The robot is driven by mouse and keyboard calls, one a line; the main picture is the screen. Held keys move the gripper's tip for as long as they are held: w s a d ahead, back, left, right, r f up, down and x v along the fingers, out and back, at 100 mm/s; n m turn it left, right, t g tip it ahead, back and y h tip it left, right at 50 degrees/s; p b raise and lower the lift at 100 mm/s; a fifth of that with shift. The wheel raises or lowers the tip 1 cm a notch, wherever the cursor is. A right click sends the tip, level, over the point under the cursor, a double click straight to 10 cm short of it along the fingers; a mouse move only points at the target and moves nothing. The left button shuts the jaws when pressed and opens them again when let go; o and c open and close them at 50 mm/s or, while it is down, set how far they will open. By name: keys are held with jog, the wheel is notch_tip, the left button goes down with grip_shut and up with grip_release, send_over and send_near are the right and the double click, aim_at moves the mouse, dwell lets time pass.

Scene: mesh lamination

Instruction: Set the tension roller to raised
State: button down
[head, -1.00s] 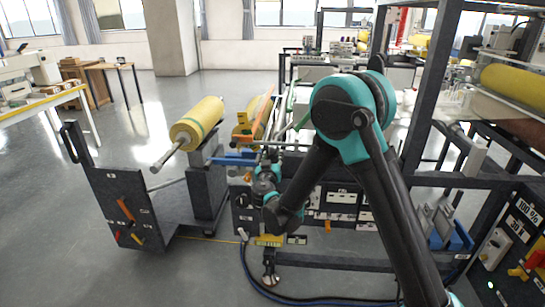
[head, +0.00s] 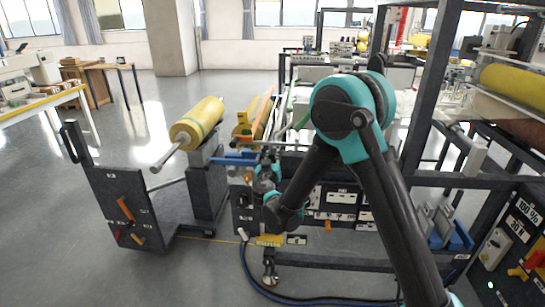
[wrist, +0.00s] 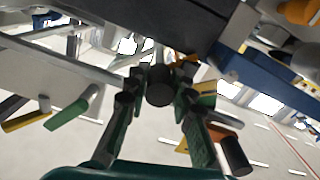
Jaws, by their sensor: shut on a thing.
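In the wrist view my gripper (wrist: 161,84) has its two dark green fingers on either side of a dark round-ended handle (wrist: 160,95), and it is shut on it. The handle points toward the camera, so its shaft is mostly hidden. In the head view my teal and black arm reaches down to the machine front beside a blue bar (head: 238,160) and an orange part (head: 243,122). The fingers are too small and covered to make out there. I cannot tell which part is the tension roller.
A yellow roll (head: 197,121) sits on a dark stand at left. A dark panel with coloured levers (head: 125,208) stands before it. In the wrist view a green handle (wrist: 70,112) is left of my fingers and a blue beam (wrist: 260,80) right. Open floor lies at far left.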

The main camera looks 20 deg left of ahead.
jog(key=a+r+m, duration=0.3)
jog(key=r, duration=0.1)
jog(key=shift+s+a+r, duration=0.3)
jog(key=shift+s+a, duration=0.1)
jog(key=shift+s, duration=0.05)
jog(key=c, duration=1.3)
grip_release()
jog(key=shift+f, duration=0.1)
